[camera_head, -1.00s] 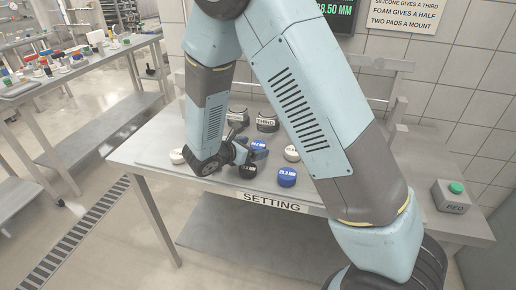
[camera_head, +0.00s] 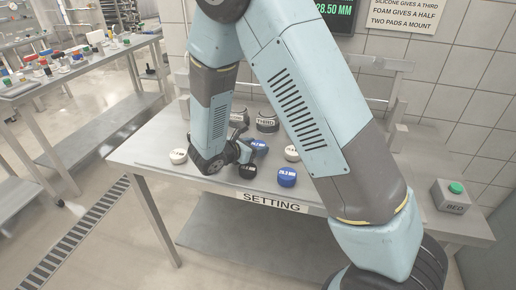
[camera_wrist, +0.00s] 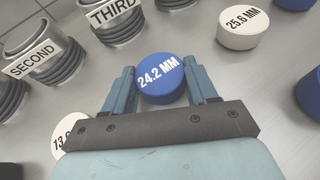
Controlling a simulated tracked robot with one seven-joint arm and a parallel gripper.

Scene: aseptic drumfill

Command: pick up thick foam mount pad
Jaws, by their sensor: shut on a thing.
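A round blue pad marked 24.2 MM (camera_wrist: 162,80) sits between the two fingers of my gripper (camera_wrist: 160,72) in the wrist view. The fingers touch it on both sides, and my gripper is shut on it. In the head view the blue pad (camera_head: 259,146) shows partly beside my gripper (camera_head: 248,150), low over the steel table (camera_head: 145,150). I cannot tell whether it rests on the table or is slightly raised. Its material cannot be told from the frames.
Dark ribbed mounts marked SECOND (camera_wrist: 45,60) and THIRD (camera_wrist: 120,25) stand behind. A green-button box (camera_head: 452,198) is far right.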

